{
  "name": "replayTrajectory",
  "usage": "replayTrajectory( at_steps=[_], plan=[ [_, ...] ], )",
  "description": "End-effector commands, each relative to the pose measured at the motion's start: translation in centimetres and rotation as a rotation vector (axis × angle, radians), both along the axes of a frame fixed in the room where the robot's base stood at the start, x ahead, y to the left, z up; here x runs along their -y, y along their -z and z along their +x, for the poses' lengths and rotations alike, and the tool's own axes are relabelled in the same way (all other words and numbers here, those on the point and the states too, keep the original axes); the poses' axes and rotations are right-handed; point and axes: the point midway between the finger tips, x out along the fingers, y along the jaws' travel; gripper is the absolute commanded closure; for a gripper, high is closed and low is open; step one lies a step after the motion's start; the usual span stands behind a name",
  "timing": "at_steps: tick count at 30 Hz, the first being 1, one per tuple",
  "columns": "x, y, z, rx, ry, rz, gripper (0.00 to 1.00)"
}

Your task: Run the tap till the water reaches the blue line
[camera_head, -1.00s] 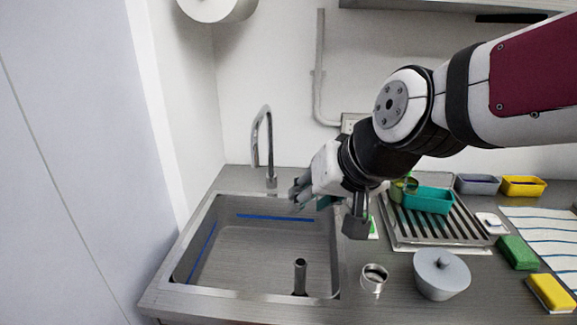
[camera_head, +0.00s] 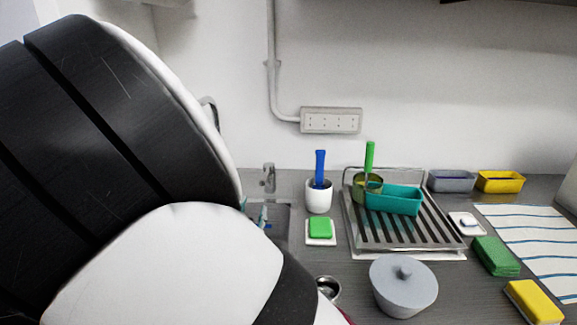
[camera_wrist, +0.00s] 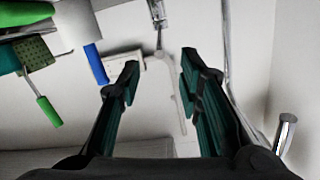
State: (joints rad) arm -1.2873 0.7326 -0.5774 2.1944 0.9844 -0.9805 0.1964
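The tap's base and handle (camera_head: 269,177) stand behind the sink; my arm hides most of the spout (camera_head: 210,105). Only the right part of the sink (camera_head: 283,222) shows. The blue line and any water level are hidden. In the wrist view, which is upside down, my gripper (camera_wrist: 158,60) is open and empty, its two dark teal fingers well apart. A chrome tap part with a thin lever (camera_wrist: 159,22) lies beyond the fingertips, roughly between them. Chrome tubing (camera_wrist: 225,45) runs close outside the right finger. No running water is visible.
My arm fills the left of the head view. Right of the sink are a white cup with a blue-handled tool (camera_head: 319,195), a green sponge (camera_head: 320,228), a drying rack (camera_head: 410,244) with a teal tray (camera_head: 395,200), and a grey lidded pot (camera_head: 403,288). A wall socket (camera_head: 331,120) is behind.

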Motion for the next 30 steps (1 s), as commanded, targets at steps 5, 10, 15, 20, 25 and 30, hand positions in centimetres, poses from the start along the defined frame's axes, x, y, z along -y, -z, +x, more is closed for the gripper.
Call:
replayTrajectory(
  at_steps=[5,10,15,20,25,30],
  plan=[
    [-1.4,0.0,-0.5,0.103,-0.005,-0.04,0.67],
    [-1.3,-0.1,0.4,0.118,-0.002,-0.043,0.67],
    [-1.0,-0.1,3.2,0.116,-0.001,-0.043,0.67],
    [-0.8,-0.1,6.4,0.116,-0.002,-0.041,0.67],
    [-0.5,-0.1,9.6,0.115,-0.003,-0.042,0.67],
    [-0.4,-0.1,11.9,0.115,-0.003,-0.042,0.67]
  ],
)
